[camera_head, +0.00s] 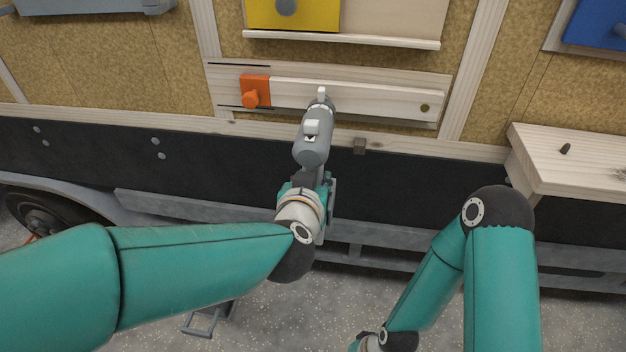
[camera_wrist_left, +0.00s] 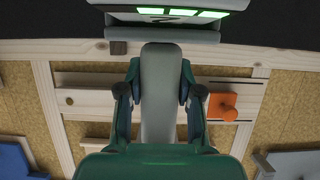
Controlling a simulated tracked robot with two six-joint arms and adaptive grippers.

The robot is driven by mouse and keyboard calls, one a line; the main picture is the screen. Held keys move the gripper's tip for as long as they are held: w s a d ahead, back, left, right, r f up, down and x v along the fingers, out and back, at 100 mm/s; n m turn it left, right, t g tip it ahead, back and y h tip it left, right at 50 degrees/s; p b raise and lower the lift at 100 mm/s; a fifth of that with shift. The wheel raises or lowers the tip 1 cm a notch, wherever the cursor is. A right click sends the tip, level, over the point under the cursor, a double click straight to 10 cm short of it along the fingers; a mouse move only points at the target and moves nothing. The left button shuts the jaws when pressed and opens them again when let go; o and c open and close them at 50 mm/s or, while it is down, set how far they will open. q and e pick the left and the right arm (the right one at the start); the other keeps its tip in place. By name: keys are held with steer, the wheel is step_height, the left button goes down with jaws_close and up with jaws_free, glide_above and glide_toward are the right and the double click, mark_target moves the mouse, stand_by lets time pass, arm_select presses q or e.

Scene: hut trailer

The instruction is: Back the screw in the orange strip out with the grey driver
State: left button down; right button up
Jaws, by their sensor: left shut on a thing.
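My left gripper (camera_head: 316,182) is shut on the grey driver (camera_head: 314,140), holding it by its handle. In the left wrist view the driver's grip (camera_wrist_left: 160,95) sits between both fingers, with green lights lit on its body. In the head view its nose points away toward the wall and overlaps the pale sliding board, right of the orange block. An orange block with a round orange knob (camera_head: 256,90) is at the board's left end; it also shows in the left wrist view (camera_wrist_left: 221,107). I cannot make out a screw.
The pale board (camera_head: 370,100) has a dark hole at its right end. A small brown block (camera_head: 359,146) sits on the rail below. A wooden shelf (camera_head: 570,165) with a small dark peg juts out at right. A yellow panel (camera_head: 300,14) is above.

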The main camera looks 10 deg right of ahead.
arm_select(q)
steer(key=shift+s+a+r+p, duration=0.1)
steer(key=shift+a+r+p, duration=0.05)
steer(key=shift+r+p, duration=0.2)
stand_by(0.7)
steer(key=shift+s, duration=0.2)
stand_by(0.5)
steer(key=shift+s+a+f+p, duration=0.1)
steer(key=shift+p, duration=0.2)
stand_by(0.4)
stand_by(0.6)
steer(key=shift+s+a, duration=0.2)
steer(key=shift+s, duration=0.5)
steer(key=shift+s+a, duration=0.2)
steer(key=shift+s, duration=0.45)
steer(key=s+a, duration=0.1)
steer(key=a, duration=0.7)
steer(key=shift+s+b, duration=0.3)
steer(key=shift+b, duration=0.1)
steer(key=shift+f, duration=0.1)
